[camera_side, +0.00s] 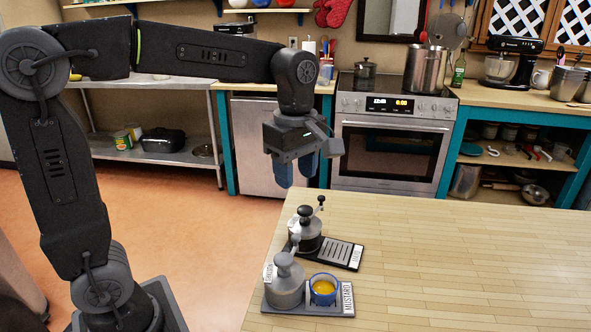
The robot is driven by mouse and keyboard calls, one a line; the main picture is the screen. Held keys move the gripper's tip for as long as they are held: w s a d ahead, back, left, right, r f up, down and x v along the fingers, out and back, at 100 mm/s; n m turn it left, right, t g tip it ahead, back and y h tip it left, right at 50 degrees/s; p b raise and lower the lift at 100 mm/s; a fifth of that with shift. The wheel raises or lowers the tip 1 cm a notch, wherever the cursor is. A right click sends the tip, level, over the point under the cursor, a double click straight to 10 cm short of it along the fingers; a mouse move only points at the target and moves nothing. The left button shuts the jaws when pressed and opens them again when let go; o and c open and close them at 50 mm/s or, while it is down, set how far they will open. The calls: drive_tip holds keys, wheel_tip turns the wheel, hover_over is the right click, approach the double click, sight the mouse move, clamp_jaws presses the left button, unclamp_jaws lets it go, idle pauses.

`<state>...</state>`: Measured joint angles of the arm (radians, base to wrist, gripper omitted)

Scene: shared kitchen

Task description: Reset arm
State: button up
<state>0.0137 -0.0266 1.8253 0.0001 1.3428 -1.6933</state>
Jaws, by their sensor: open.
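My gripper (297,170) hangs from the end of my arm, above and beyond the far left part of the wooden table (450,260). Its two blue fingers point down, apart and empty. It touches nothing on the table. Below it, near the table's left edge, stand two small dark trays. The nearer tray (308,308) bears a grey lidded pot (285,288) and a blue cup (323,291) with yellow contents, beside a label reading MUSTARD. The farther tray (343,253) bears a dark lidded pot (305,232) and has an empty slotted area at its right.
The right and middle of the table are clear. Behind it stand an oven (392,140) with a large steel pot (427,68) on top, and a teal-framed counter (520,98) with a stand mixer (512,62). A steel shelf unit (150,84) stands at the back left.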

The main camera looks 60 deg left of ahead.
drive_tip(key=s+f+m+t, duration=0.3)
drive_tip(key=s+m+t, duration=0.2)
drive_tip(key=s+m, duration=0.8)
drive_tip(key=m, duration=0.6)
drive_tip(key=shift+s+a+t, duration=0.2)
drive_tip(key=shift+t, duration=0.1)
